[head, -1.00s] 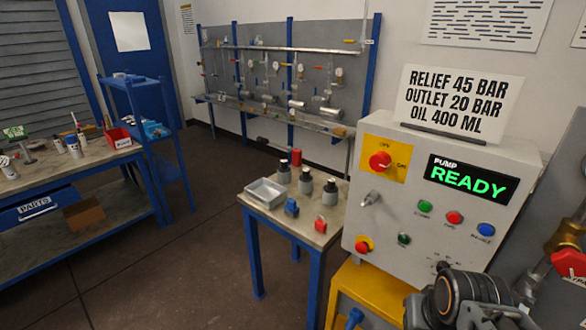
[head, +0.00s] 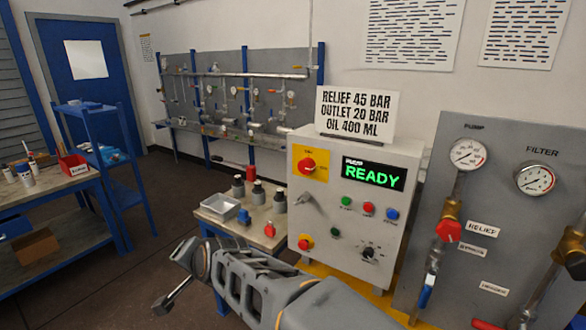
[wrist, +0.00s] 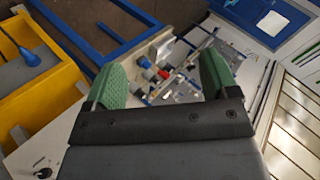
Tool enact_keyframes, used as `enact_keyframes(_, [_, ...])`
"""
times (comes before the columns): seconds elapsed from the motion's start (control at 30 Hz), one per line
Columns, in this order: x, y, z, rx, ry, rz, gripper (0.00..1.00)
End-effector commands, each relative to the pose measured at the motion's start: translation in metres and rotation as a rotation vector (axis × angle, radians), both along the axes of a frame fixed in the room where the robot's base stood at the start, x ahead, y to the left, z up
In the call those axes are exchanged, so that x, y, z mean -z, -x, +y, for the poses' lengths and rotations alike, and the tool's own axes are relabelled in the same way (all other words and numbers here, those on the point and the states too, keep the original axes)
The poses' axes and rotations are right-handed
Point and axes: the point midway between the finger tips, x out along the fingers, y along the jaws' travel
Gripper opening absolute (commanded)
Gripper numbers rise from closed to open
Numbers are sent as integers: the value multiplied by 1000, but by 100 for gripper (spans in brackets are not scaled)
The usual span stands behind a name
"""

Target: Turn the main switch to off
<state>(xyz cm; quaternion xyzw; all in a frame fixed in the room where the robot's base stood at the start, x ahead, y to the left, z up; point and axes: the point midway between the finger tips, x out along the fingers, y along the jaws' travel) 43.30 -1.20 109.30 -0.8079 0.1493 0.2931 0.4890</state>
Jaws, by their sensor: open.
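The main switch (head: 308,165) is a red rotary knob on a yellow plate at the upper left of the grey pump control box (head: 385,217). Small lettering sits above and beside the knob, too small to read. The box's display (head: 373,174) reads READY in green. In the wrist view, my gripper (wrist: 164,78) is open, with its two green-padded fingers apart and nothing held between them. It is away from the switch, which I cannot make out in that view. My arm crosses the bottom of the head view, below the box.
A small table (head: 213,218) with a tray and several bottles stands left of the box. A red knob on yellow (head: 305,242) sits lower on the box. A gauge panel (head: 494,190) with valves stands to the right.

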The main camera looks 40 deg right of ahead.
Motion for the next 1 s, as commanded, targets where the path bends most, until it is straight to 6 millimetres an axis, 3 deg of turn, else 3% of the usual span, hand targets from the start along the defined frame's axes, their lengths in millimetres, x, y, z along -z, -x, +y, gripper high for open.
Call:
enact_keyframes(0.03, [-17,-23,-18,184,-152,-105,80])
enact_keyframes(0.1, [-41,-49,-49,450,-389,-278,80])
enact_keyframes(0.2, [-70,-68,-101,784,-715,-544,80])
enact_keyframes(0.3, [-88,-68,-152,1058,-996,-819,80])
enact_keyframes(0.43, [-97,-50,-205,1299,-1259,-1167,80])
enact_keyframes(0.53, [-98,-33,-231,1402,-1388,-1396,80])
enact_keyframes(0.7, [-97,-12,-253,1474,-1491,-1645,80])
enact_keyframes(1.0, [-99,-14,-296,1489,-1515,-1724,80])
